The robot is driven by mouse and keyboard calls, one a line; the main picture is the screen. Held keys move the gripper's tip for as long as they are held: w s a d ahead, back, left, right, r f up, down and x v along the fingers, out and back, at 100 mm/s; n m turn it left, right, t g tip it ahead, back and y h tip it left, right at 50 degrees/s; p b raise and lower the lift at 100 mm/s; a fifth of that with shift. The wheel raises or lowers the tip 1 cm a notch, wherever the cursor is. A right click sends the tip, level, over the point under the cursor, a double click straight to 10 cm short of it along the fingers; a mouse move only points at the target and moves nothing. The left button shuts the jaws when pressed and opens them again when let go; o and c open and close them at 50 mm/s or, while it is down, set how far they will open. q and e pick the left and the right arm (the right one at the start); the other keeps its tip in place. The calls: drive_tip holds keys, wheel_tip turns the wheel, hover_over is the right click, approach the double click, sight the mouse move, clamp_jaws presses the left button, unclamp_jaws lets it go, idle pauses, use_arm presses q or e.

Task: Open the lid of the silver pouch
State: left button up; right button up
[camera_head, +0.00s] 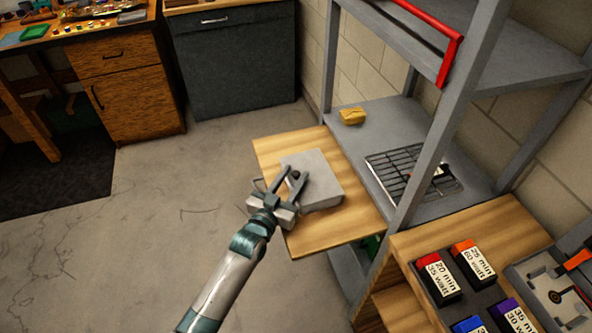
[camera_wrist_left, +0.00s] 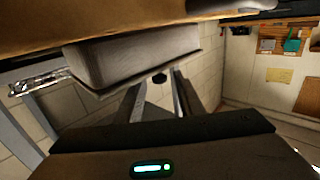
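The silver pouch (camera_head: 318,168) looks like a pale grey box with rounded edges. It lies on a wooden board (camera_head: 345,228), and its lid looks shut. It also shows in the left wrist view (camera_wrist_left: 130,58), where a thin rim runs along its edge. My left gripper (camera_head: 293,178) is at the pouch's near left side, with its two fingers spread apart. A small black knob (camera_wrist_left: 160,78) shows between and just beyond the fingertips in the left wrist view. I cannot tell whether the fingers touch it. My right gripper is not in view.
A grey shelf rack (camera_head: 400,130) stands right of the board, holding a yellow packet (camera_head: 352,116) and a wire grid (camera_head: 412,170). Labelled boxes (camera_head: 440,280) sit on a wooden top at lower right. The floor (camera_head: 130,240) at left is clear.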

use_arm(q)
drive_tip(key=shift+x, duration=0.95)
drive_tip(key=shift+c, duration=0.4)
clamp_jaws()
drive_tip(key=shift+w+r, duration=0.1)
drive_tip(key=shift+w, duration=0.05)
